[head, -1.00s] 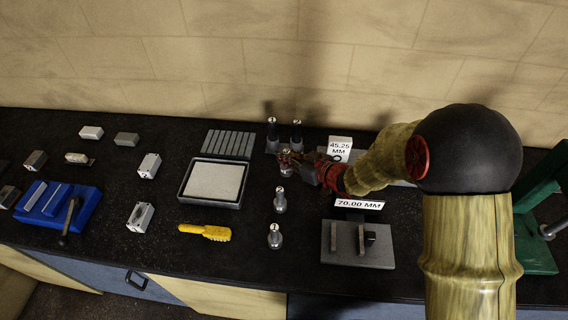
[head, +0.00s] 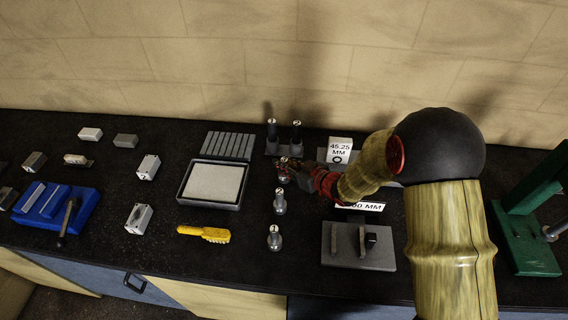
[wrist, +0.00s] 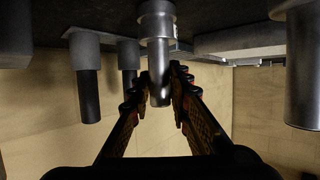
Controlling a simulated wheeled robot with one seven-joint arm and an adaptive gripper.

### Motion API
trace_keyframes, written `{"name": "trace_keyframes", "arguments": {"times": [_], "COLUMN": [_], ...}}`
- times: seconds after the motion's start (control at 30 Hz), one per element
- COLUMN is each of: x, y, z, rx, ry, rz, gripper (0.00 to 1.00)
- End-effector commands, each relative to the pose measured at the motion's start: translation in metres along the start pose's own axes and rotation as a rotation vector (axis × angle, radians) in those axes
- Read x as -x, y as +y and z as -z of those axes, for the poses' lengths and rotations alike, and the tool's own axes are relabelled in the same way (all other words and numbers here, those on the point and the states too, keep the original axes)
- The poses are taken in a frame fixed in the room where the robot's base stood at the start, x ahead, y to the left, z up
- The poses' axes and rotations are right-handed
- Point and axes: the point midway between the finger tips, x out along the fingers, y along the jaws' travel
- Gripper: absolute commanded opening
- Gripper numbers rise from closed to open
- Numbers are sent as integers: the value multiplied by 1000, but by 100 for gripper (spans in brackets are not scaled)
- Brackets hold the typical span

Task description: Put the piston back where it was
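The piston is a grey metal cylinder standing upright, with its narrower end up. In the head view the piston (head: 283,168) is at the back of a row, partly hidden by my gripper. In the wrist view, which looks upside down, the piston (wrist: 158,50) comes down from the dark bench top between my fingers. My gripper (head: 287,176) reaches it from the right. In the wrist view my gripper (wrist: 157,88) has one finger on each side of the narrow end and appears closed on it. A thin gap shows at the left finger. Contact with the bench is unclear.
Two similar pistons (head: 279,201) (head: 274,237) stand in front. Two dark-topped pins (head: 272,132) (head: 297,134) stand close behind. A white 45.25 MM label block (head: 340,149) is back right. A grey tray (head: 212,203) and yellow brush (head: 205,233) lie left.

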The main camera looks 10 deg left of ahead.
Motion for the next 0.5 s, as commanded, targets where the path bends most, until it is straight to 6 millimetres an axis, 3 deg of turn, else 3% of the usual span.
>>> {"name": "trace_keyframes", "arguments": {"times": [0.23,0.5], "x": [0,0], "y": [0,0], "z": [0,1], "rx": [0,0], "ry": [0,0], "rz": [0,0], "gripper": [35,35]}}
